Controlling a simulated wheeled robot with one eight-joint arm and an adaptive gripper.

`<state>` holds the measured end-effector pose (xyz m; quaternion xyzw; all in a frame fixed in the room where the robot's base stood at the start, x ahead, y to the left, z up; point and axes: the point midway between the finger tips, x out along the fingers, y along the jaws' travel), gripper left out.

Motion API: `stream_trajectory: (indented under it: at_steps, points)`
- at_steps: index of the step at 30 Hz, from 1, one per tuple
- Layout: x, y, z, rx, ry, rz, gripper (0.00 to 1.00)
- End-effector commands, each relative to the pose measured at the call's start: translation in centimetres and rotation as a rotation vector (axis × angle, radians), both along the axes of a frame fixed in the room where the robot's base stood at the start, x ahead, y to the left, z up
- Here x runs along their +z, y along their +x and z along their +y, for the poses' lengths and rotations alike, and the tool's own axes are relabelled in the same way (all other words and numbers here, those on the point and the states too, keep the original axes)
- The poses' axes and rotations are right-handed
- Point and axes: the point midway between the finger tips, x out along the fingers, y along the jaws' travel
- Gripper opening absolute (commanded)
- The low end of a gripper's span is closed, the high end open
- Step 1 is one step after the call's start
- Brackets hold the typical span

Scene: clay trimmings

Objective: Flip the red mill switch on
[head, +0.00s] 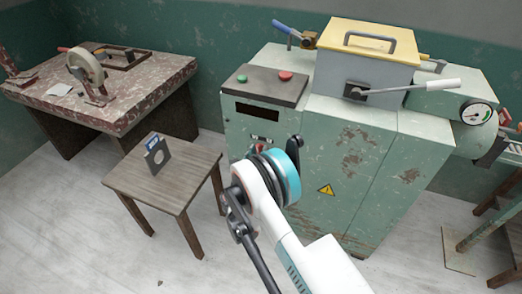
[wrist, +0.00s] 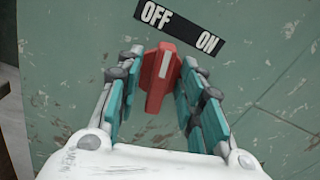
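The red mill switch (wrist: 160,78) has a white mark on its upper end and sits on the green mill cabinet (wrist: 70,60). Above it is a black label (wrist: 180,27) reading OFF and ON; the switch leans a little toward the OFF side. My gripper (wrist: 163,66) is open, with teal finger pads on both sides of the switch. Whether a pad touches it I cannot tell. In the head view a bit of the red switch (head: 259,148) shows at the cabinet's front, and my arm hides most of my gripper.
The cabinet top has a panel with a green button (head: 242,78) and a red button (head: 286,76). A white-handled lever (head: 420,86) sticks out above. A small wooden table (head: 180,185) stands left of the cabinet, with a small dark plate-like object (head: 157,158) on it. Floor in front is clear.

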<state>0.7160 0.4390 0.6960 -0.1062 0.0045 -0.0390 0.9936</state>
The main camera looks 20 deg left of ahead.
Motion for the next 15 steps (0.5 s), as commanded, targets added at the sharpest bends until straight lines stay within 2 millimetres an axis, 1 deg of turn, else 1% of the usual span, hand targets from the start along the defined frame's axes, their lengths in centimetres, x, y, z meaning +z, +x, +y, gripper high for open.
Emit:
stream_trajectory:
  at_steps: [7, 8, 9, 12, 15]
  points:
    - [0.01, -0.01, 0.01, 0.000, 0.000, 0.000, 0.35]
    - [0.01, -0.01, 0.01, 0.000, 0.000, 0.000, 0.28]
    - [0.01, -0.01, 0.01, 0.000, 0.000, 0.000, 0.19]
    - [0.01, 0.00, 0.01, 0.000, 0.000, 0.000, 0.00]
    - [0.01, 0.00, 0.01, 0.000, 0.000, 0.000, 0.00]
